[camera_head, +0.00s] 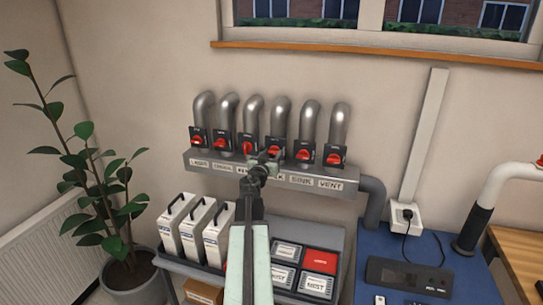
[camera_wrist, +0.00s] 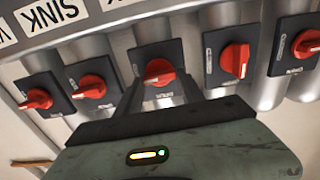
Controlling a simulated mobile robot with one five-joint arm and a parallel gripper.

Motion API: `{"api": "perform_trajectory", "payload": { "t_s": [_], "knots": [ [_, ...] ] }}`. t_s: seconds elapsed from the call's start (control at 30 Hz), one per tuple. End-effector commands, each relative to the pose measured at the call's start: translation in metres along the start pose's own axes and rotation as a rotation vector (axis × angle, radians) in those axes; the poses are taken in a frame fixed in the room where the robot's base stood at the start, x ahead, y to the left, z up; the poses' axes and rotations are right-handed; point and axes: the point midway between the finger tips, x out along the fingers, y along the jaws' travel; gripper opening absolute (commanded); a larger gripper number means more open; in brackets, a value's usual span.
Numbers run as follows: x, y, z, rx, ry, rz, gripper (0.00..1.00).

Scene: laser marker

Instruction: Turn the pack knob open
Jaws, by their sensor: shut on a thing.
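A row of red knobs on black plates sits at the foot of grey duct pipes in the head view. The pack knob (camera_head: 273,152) is the fourth from the left, partly behind my gripper (camera_head: 264,165). In the wrist view the pack knob (camera_wrist: 158,71) lies between my fingers, to the right of the SINK knob (camera_wrist: 91,86). My gripper (camera_wrist: 158,95) is shut on it. The fingers and gripper body hide part of the knob, so its exact angle is hard to tell. The third knob (camera_head: 247,147) stands upright; the other visible knobs look turned sideways.
A grey labelled manifold (camera_head: 330,184) runs below the knobs. White canisters (camera_head: 217,235) and labelled boxes (camera_head: 319,261) stand on a bench beneath. A plant (camera_head: 105,205) is at the left. A blue table (camera_head: 345,290) with a black device (camera_head: 408,275) is at the right.

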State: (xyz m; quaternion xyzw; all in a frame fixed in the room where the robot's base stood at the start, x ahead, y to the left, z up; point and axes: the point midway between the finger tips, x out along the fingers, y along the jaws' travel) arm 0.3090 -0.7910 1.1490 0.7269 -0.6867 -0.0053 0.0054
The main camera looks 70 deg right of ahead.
Motion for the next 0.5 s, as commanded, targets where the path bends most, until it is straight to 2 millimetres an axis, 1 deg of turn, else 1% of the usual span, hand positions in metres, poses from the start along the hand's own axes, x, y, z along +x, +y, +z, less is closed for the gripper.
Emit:
{"api": "perform_trajectory", "payload": {
  "t_s": [0.27, 0.5],
  "knots": [
    [-0.0003, -0.0007, 0.0002, -0.122, 0.0, 0.001, 0.05],
    [-0.0004, -0.0018, 0.0006, -0.33, 0.0, 0.0, 0.05]
  ]
}}
